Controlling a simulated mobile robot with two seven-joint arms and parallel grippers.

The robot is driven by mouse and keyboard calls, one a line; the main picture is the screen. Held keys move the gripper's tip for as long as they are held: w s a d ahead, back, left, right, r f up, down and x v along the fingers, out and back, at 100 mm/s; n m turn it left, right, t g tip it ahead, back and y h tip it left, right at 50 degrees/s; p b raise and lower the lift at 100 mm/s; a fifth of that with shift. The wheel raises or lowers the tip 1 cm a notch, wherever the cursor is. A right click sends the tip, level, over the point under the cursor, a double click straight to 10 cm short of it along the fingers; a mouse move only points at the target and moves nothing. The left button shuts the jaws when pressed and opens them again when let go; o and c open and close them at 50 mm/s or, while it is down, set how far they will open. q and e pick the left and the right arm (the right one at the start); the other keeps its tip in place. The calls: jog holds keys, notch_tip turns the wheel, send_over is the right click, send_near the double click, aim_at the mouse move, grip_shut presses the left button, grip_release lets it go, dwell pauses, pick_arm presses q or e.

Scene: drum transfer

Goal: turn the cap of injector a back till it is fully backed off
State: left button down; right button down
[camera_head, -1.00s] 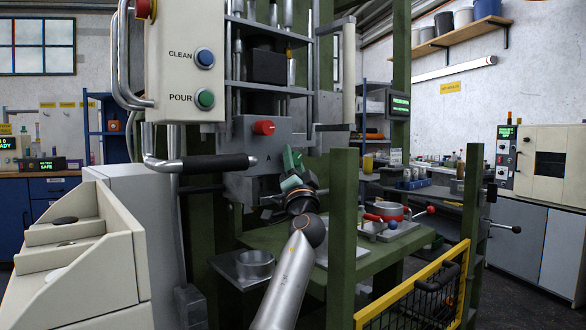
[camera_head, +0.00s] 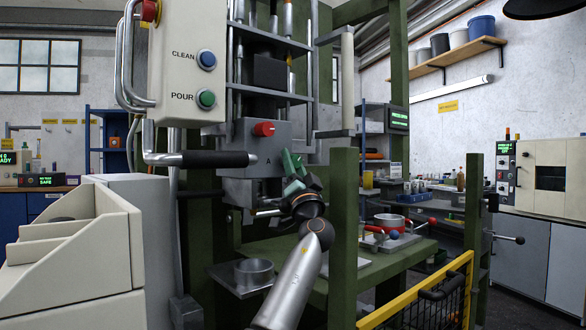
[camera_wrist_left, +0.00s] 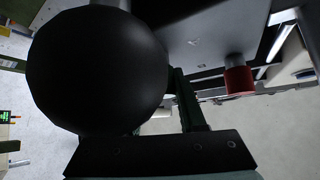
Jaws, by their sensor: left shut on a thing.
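Injector A is the grey block (camera_head: 240,158) marked "A", with a red knob (camera_head: 264,128) on its front. The knob also shows at the right in the left wrist view (camera_wrist_left: 238,80), apart from my fingers. My left gripper (camera_head: 291,163) has green fingers at the block's lower right side. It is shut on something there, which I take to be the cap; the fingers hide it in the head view. In the left wrist view a large black round shape (camera_wrist_left: 97,70) covers much of the left side and hides part of the fingers. My right gripper is not in view.
A bar with a black handle (camera_head: 215,159) reaches across left of the block. Green posts (camera_head: 343,215) stand close right of my left arm. A metal cup (camera_head: 253,271) sits low beneath the block.

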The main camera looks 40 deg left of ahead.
pick_arm(q)
jog(key=shift+n, duration=0.3)
jog(key=shift+c, duration=2.4)
grip_release()
jog(key=shift+d+f, duration=0.1)
jog(key=v, duration=1.2)
jog(key=shift+d+f, duration=0.1)
jog(key=shift+d, duration=0.05)
